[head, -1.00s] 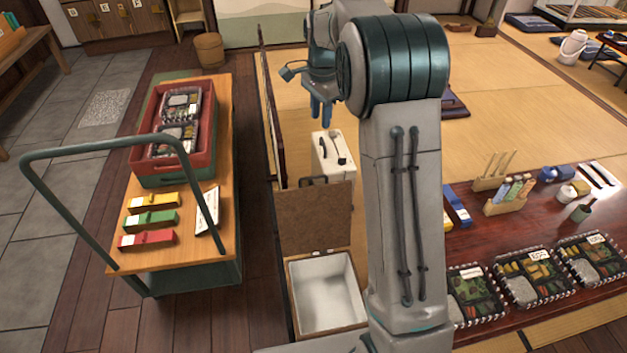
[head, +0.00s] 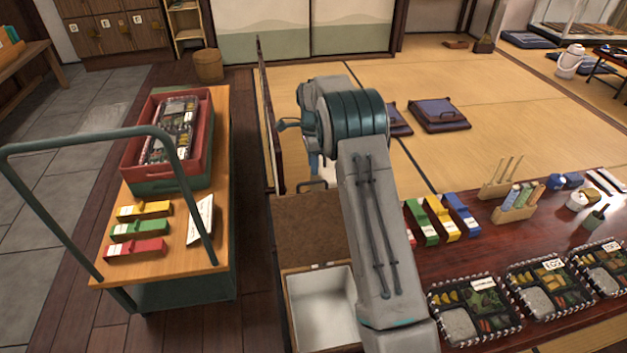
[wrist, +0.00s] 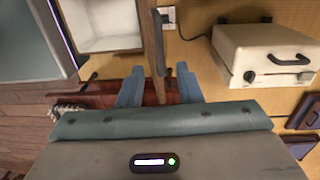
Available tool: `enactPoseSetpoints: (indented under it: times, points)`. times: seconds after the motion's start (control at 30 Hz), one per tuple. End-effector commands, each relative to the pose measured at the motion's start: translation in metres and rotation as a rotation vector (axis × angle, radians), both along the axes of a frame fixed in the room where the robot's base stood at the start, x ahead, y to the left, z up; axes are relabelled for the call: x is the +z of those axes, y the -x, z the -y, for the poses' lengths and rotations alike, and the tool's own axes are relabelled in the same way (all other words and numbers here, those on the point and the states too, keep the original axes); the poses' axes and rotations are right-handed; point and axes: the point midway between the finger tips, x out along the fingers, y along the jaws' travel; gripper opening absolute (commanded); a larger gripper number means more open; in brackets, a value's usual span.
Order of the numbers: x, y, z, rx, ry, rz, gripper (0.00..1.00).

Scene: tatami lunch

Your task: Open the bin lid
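The bin (head: 322,312) is a wooden box with a white inside, on the floor left of the dark table. Its brown lid (head: 308,228) stands up at the bin's far side, so the bin is open. In the wrist view the bin's white inside (wrist: 98,22) is at the upper left, and the lid (wrist: 152,38) shows nearly edge-on. My gripper (wrist: 159,84) is open, with blue fingers on either side of the lid's edge and gaps visible. In the head view my gripper (head: 315,165) is beyond the lid, partly hidden by my arm.
A white case (wrist: 268,52) stands close to the right in the wrist view. A cart (head: 185,262) with a red crate (head: 207,118) is left of the bin. The dark table (head: 480,245) with lunch boxes is at right. Tatami beyond is mostly clear.

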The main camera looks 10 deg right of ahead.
Motion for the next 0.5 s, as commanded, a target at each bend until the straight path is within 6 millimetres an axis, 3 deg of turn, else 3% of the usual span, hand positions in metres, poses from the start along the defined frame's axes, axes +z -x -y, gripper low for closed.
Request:
enactPoseSetpoints:
  times: [0.03, 0.2, 0.5]
  points:
    - [-0.014, 0.001, 0.0, 0.0, 0.0, -0.001, 0.32]
    - [-0.039, 0.003, 0.0, 0.0, -0.001, -0.002, 0.32]
    - [-0.052, 0.003, 0.0, 0.0, -0.001, 0.001, 0.32]
